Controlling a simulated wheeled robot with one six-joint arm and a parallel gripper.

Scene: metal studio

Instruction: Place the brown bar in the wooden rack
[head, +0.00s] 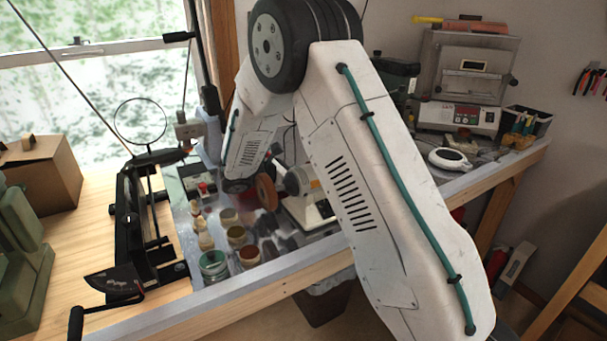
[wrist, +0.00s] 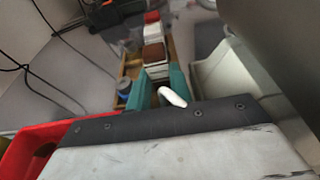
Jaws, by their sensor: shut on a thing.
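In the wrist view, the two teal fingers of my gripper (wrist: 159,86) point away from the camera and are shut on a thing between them. A brown block with pale sides, which looks like the brown bar (wrist: 154,52), shows just beyond the fingertips. It lines up with the gap between them; the exact contact is hard to see. A narrow wooden rack (wrist: 130,67) runs around and behind it, with white and red pieces (wrist: 152,22) at its far end. Whether the bar is inside the rack or above it, I cannot tell. In the head view my arm hides the gripper, bar and rack.
A red bin (wrist: 25,150) is at lower left in the wrist view, with a blue-topped jar (wrist: 123,87) left of the rack and a pale tray (wrist: 235,80) to the right. In the head view, jars (head: 213,264) and a magnifier stand (head: 145,230) crowd the bench.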

